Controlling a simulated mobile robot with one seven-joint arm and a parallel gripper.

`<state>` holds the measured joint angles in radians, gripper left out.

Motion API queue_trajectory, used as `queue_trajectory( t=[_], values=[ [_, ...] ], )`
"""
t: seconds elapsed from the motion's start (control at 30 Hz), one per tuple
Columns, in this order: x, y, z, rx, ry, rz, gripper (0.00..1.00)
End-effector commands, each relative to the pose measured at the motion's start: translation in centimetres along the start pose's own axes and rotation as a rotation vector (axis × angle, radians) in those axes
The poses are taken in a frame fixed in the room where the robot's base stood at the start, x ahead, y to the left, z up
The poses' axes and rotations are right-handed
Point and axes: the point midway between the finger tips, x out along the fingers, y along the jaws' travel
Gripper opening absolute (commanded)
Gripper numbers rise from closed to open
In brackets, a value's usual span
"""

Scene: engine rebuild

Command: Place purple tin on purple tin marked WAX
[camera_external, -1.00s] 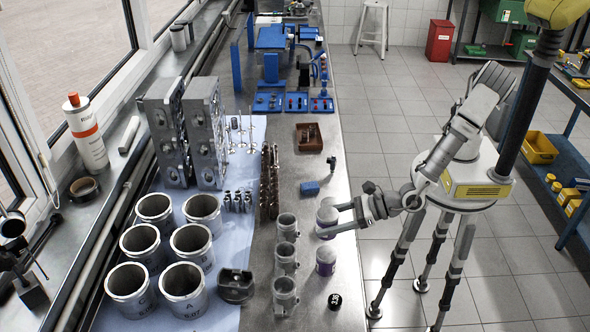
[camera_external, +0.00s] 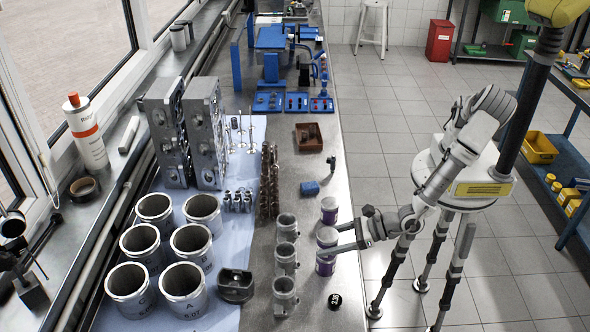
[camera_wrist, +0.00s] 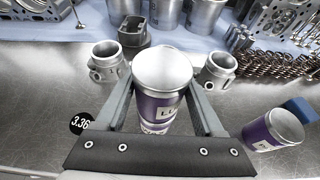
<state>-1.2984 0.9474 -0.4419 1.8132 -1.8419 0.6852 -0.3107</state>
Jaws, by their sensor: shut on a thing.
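My gripper (camera_external: 332,247) is shut on a purple tin (camera_wrist: 163,85) with a grey lid and a white label, of which the letters "LU" show. In the wrist view the held tin is upright between the fingers. A second purple tin (camera_wrist: 156,128) shows directly below it, mostly hidden; the outside view shows this lower tin (camera_external: 325,267) on the bench under my fingers. I cannot tell whether the two touch. A third purple tin (camera_external: 329,212) stands behind, also at the right of the wrist view (camera_wrist: 270,132). I cannot read WAX on any tin.
Metal pistons (camera_external: 286,257) stand in a row left of the tins. A black disc marked 3.36 (camera_external: 335,300) lies in front. A blue block (camera_external: 310,188) and a brown tray (camera_external: 308,137) lie farther back. The bench's right edge is close to the tins.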

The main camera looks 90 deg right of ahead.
Motion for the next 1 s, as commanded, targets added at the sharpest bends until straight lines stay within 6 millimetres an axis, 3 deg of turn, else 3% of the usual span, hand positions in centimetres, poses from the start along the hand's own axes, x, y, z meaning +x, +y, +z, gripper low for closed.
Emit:
queue_trajectory(
  t=[0.03,0.07,0.2,0.57,1.0],
  values=[
    [0.1,0.0,-0.2,0.001,-0.002,0.0,0.0],
    [0.1,0.0,-0.2,0.0,0.0,0.0,0.74],
    [0.1,0.0,-0.1,-0.001,0.0,0.0,0.99],
    [-0.2,0.0,0.4,-0.001,0.0,0.0,1.0],
    [-8.9,0.1,0.1,0.002,0.001,0.003,1.0]
  ],
)
